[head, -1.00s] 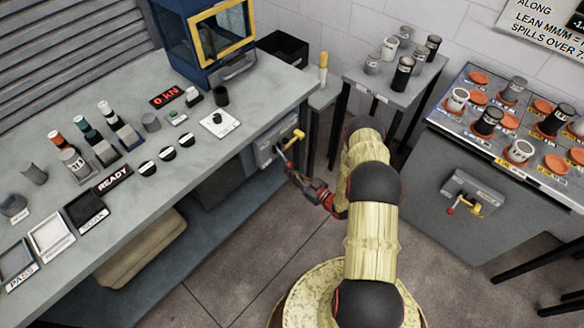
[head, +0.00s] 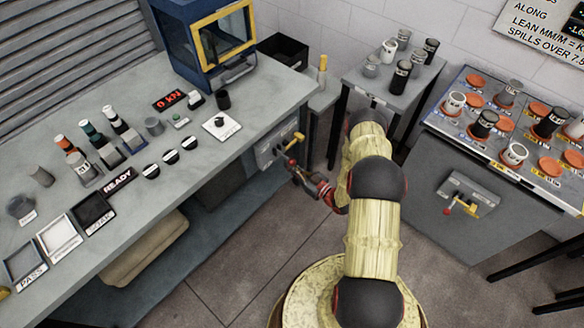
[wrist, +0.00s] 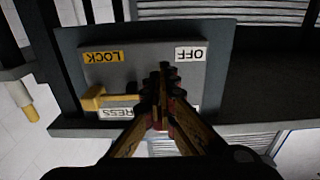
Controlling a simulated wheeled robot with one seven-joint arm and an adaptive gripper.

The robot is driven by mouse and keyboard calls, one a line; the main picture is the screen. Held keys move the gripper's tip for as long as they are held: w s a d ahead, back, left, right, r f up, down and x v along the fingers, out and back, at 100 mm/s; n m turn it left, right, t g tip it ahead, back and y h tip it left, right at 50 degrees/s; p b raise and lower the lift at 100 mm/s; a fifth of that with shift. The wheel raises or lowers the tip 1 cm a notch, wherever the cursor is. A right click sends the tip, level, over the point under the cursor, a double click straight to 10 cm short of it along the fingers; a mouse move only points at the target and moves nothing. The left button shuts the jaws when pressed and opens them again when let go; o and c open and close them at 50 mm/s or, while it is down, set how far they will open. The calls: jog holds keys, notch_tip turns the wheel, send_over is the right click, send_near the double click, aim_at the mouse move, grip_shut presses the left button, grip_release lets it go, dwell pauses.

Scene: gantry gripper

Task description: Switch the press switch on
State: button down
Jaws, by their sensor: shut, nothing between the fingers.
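In the wrist view the panel (wrist: 140,66) appears upside down, with labels LOCK (wrist: 101,57), OFF (wrist: 190,54) and a partly covered PRESS (wrist: 118,113). The yellow lever (wrist: 95,98) is left of my fingers. My gripper (wrist: 163,72) is shut and empty in front of the panel, below OFF. The fingers hide the switch handle; contact cannot be told.
A similar grey switch box (head: 465,195) is on the right cabinet. The bench (head: 190,195) carries bottles, trays and a blue-yellow press machine (head: 212,45). A small table (head: 385,90) with jars stands at the back.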

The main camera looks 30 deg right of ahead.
jog(key=shift+r+p, duration=0.55)
jog(key=shift+r, duration=0.5)
jog(key=f+v, duration=0.1)
jog(key=v, duration=0.8)
jog(key=shift+f+b, duration=0.2)
jog(key=shift+b, duration=0.2)
